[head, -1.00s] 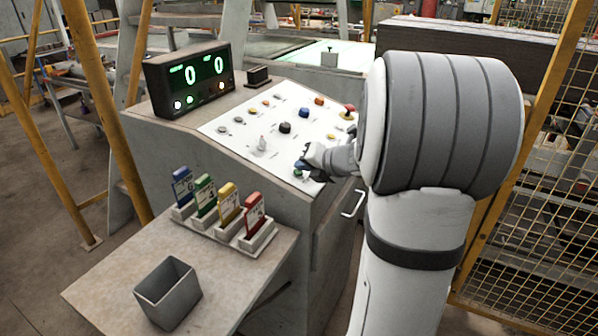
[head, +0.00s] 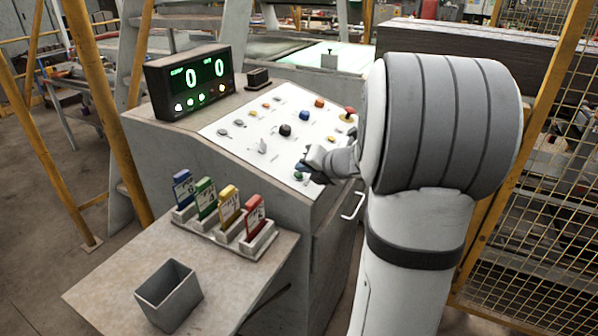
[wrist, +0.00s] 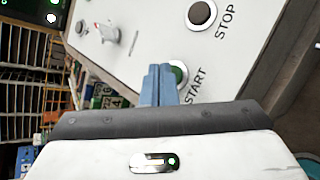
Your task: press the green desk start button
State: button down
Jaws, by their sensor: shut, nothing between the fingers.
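The green start button (head: 298,176) sits at the near right corner of the white sloped panel. In the wrist view the green button (wrist: 181,74) has a pale ring and the word START beside it. My gripper (head: 303,166) is just above and beside it in the head view. In the wrist view my gripper's blue-grey fingertips (wrist: 158,69) are together, empty, and partly cover the button's left side. I cannot tell whether the fingers touch the button.
A dark button (wrist: 202,13) marked STOP sits near START. Other coloured knobs dot the panel (head: 240,143). A display (head: 190,80) reads 0 and 0. A card rack (head: 225,232) and grey bin (head: 168,295) stand on the side shelf. Yellow mesh fencing (head: 540,230) is at the right.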

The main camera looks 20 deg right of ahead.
jog(key=shift+s+r, duration=0.15)
jog(key=shift+r, duration=0.25)
jog(key=r+p, duration=0.3)
jog(key=s+d+r+p, duration=0.1)
jog(key=p, duration=0.1)
jog(key=shift+r, duration=0.4)
dwell(0.5)
